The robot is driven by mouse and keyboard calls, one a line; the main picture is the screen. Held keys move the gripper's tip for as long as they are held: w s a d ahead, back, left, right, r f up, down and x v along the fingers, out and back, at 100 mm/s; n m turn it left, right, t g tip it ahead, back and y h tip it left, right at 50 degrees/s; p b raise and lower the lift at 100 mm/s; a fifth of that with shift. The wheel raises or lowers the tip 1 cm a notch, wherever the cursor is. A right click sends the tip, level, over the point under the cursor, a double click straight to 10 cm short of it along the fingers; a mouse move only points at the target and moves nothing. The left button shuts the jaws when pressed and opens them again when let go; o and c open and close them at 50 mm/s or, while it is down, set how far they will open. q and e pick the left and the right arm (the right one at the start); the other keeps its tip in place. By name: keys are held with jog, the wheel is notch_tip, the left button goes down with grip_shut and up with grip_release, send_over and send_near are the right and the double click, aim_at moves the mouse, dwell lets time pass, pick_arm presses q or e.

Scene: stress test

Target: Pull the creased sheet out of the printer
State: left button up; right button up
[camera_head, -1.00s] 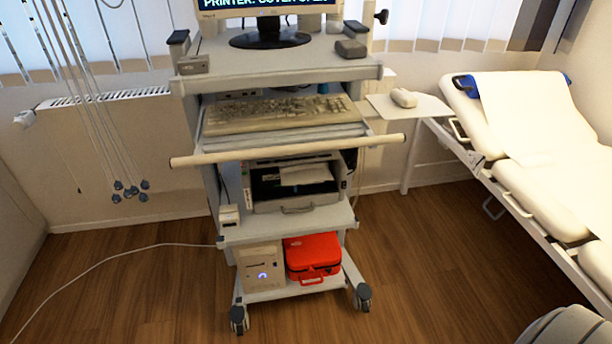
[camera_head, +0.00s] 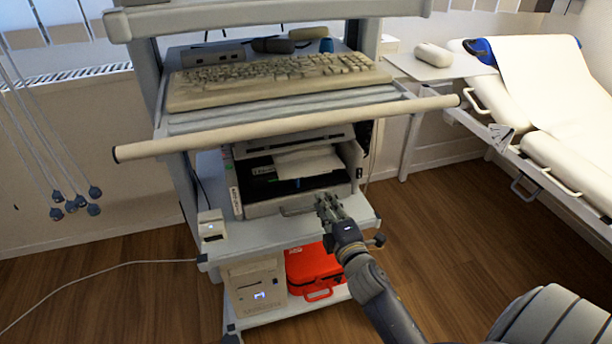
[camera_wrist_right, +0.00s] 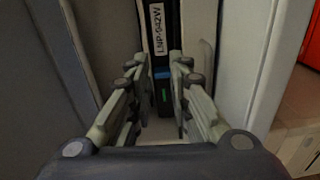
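The printer (camera_head: 236,196) stands on the cart's middle shelf with its front open and a dark interior showing. The white sheet (camera_head: 308,162) lies inside the opening, partly under the printer's upper part; its crease is too small to make out. My right gripper (camera_head: 326,203) is in front of the printer's lower front edge, near its handle. In the right wrist view the two fingers (camera_wrist_right: 158,95) stand apart with nothing between them. My left gripper is not in view.
The cart's handle bar (camera_head: 290,128) and keyboard (camera_head: 275,80) are above the printer. A small white box (camera_head: 211,225) stands on the shelf at left. A red case (camera_head: 312,268) and a beige unit (camera_head: 256,287) sit below. A couch (camera_head: 560,130) is at right.

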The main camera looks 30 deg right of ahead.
jog(key=r, duration=0.1)
jog(key=b, duration=0.2)
send_near(305, 162)
jog(key=w+d, duration=0.1)
jog(key=w, duration=0.1)
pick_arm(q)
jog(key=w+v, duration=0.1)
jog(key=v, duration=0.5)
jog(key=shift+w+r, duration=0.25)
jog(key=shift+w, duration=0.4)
pick_arm(e)
jog(key=shift+x, duration=0.8)
jog(key=shift+d+f, duration=0.1)
jog(key=shift+f, duration=0.05)
grip_shut()
jog(key=shift+p, duration=0.55)
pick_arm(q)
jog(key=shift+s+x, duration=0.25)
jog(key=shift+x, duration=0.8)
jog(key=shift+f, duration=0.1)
pick_arm(e)
jog(key=shift+s, duration=0.1)
